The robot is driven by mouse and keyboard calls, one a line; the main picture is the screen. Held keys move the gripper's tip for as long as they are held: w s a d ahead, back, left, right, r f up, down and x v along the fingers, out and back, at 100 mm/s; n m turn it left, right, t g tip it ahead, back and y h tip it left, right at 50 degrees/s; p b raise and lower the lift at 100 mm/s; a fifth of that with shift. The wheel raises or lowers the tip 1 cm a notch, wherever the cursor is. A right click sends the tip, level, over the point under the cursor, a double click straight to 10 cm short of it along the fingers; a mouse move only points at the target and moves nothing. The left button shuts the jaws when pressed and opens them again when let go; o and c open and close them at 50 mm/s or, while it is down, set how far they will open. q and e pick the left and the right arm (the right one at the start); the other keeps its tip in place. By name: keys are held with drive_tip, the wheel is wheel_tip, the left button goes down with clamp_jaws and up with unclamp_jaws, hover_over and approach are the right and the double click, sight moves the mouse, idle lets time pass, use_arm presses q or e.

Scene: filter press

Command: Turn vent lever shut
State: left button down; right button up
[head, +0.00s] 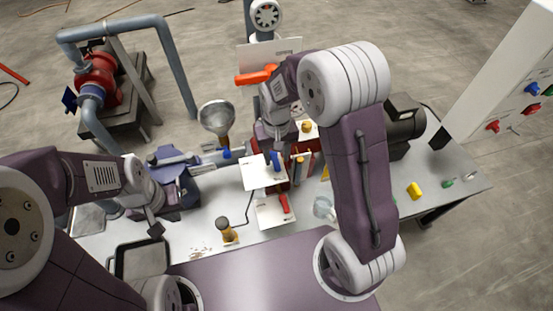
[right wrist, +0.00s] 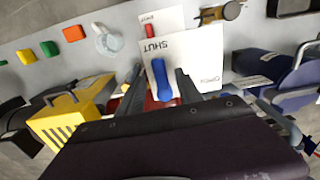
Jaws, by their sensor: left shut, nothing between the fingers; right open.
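A blue lever (right wrist: 161,82) stands on a white plate (right wrist: 205,62) in the right wrist view. The plate carries the word SHUT beside one end of the lever and a second, blurred label at another corner. The lever (head: 277,160) and plate (head: 252,172) also show in the head view. My right gripper (right wrist: 158,71) is open, with one finger on each side of the lever in the picture; I cannot tell whether either touches it. My left gripper (head: 155,228) is shut and empty, low over the left of the bench, away from the lever.
A red lever (head: 284,202) on another plate is in front. A metal funnel (head: 216,114) stands behind left, an orange-topped bottle (head: 226,230) in front left. A black-rimmed tray (head: 141,261) lies near my left gripper. Yellow (head: 414,190) and green pieces lie on the right.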

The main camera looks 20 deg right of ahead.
sight(277, 163)
wheel_tip(277, 163, up, 7)
idle(0.5)
drive_tip(key=s+d+f, duration=0.2)
drive_tip(key=s, duration=0.4)
drive_tip(key=s+d+f+t, duration=0.1)
drive_tip(key=s+d+f, duration=0.2)
drive_tip(key=s, duration=0.3)
drive_tip(key=shift+f, duration=0.15)
drive_tip(key=shift+s, duration=0.15)
